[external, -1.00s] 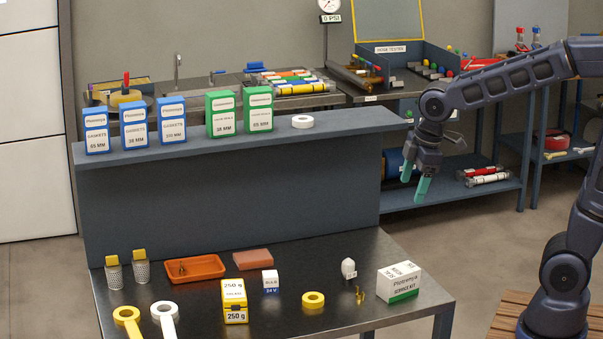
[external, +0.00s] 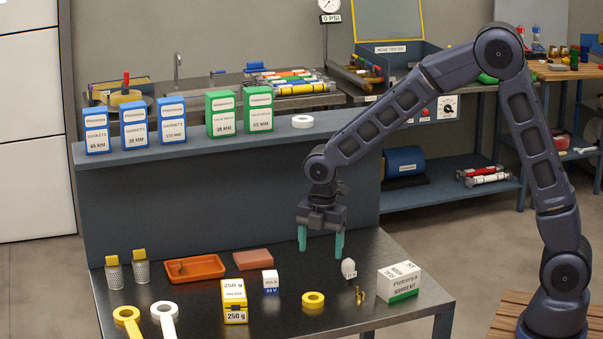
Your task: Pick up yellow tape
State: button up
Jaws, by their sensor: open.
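The yellow tape (external: 313,299) is a small ring-shaped roll lying flat on the dark metal table (external: 290,322), near its front edge. My gripper (external: 320,252) points straight down above the table, with its two teal fingers apart and nothing between them. It hangs above and slightly behind the yellow tape, not touching it. The tape is fully visible.
A white bulb (external: 349,269), brass fittings (external: 359,296) and a service kit box (external: 399,282) stand right of the tape. A bulb box (external: 270,281) and a yellow 250 g box (external: 234,301) stand left. A raised shelf (external: 350,124) with boxes runs behind.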

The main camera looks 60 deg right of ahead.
notch_tip(320, 180, down, 3)
jog(key=w+n, duration=0.1)
jog(key=w, duration=0.1)
send_over(313, 297)
jog(key=f, duration=0.5)
jog(key=shift+w+d+f, duration=0.1)
jog(key=shift+d+f, duration=0.05)
jog(key=shift+d, duration=0.1)
jog(key=shift+s+a+f, duration=0.1)
jog(key=shift+a+f, duration=0.1)
jog(key=shift+f, duration=1.1)
jog(key=shift+s+a+f, duration=0.1)
jog(key=shift+a+f, duration=0.1)
jog(key=shift+f, duration=1.1)
jog(key=c, duration=1)
jog(key=shift+c, duration=0.2)
jog(key=shift+r, duration=0.15)
